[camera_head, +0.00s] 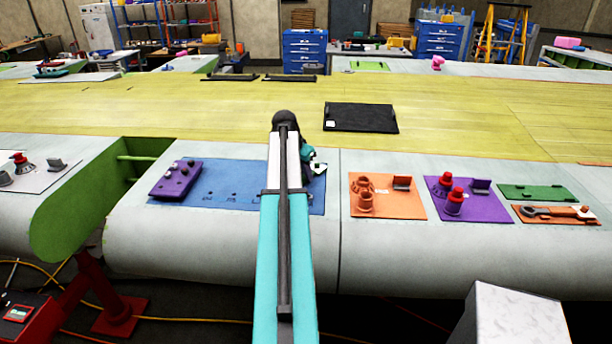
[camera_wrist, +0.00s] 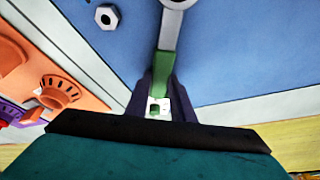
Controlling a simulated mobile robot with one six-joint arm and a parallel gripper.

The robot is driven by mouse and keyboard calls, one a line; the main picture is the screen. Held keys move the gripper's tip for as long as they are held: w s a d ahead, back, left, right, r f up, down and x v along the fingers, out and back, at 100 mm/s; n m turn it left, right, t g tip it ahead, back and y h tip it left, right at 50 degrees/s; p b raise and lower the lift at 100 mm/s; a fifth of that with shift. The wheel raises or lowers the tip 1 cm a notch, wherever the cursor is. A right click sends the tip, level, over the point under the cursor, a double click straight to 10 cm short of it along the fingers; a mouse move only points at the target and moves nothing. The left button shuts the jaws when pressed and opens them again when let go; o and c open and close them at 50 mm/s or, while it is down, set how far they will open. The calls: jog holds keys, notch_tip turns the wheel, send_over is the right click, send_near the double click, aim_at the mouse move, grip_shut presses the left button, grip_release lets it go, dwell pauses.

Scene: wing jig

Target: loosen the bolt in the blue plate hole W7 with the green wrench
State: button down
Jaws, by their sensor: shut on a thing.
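My gripper (camera_wrist: 162,90) is shut on the green wrench (camera_wrist: 163,62), holding it by its green handle. The wrench's grey shank runs up to a ring end at the top edge of the wrist view, over the blue plate (camera_wrist: 235,50). The ring is cut off by the frame, so I cannot tell whether it sits around a bolt. A silver hex bolt (camera_wrist: 107,16) stands on the plate left of the wrench. In the head view the blue plate (camera_head: 225,185) shows left of my arm, with small hole labels too small to read. My arm hides the wrench there.
A purple block (camera_head: 175,180) sits on the blue plate's left end. To the right lie an orange plate (camera_head: 388,207), a purple plate (camera_head: 478,211) with red-topped parts, a green plate (camera_head: 535,192) and an orange tray (camera_head: 530,219) holding a wrench. A black panel (camera_head: 360,117) lies behind.

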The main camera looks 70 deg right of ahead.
jog(key=shift+w+d+r+n, duration=0.1)
jog(key=shift+w+d+n, duration=0.05)
jog(key=shift+w+n, duration=0.35)
jog(key=shift+w, duration=0.1)
jog(key=shift+w+r+n+t, duration=0.15)
jog(key=shift+w+n+t, duration=0.45)
jog(key=shift+w+n, duration=0.5)
jog(key=shift+w, duration=0.1)
jog(key=shift+w+n+t, duration=0.4)
jog(key=shift+w+n, duration=0.5)
jog(key=shift+n, duration=0.3)
jog(key=shift+r, duration=0.2)
notch_tip(320, 180, up, 7)
jog(key=p, duration=0.3)
jog(key=shift+s+f, duration=0.1)
jog(key=shift+f, duration=0.05)
dwell(0.4)
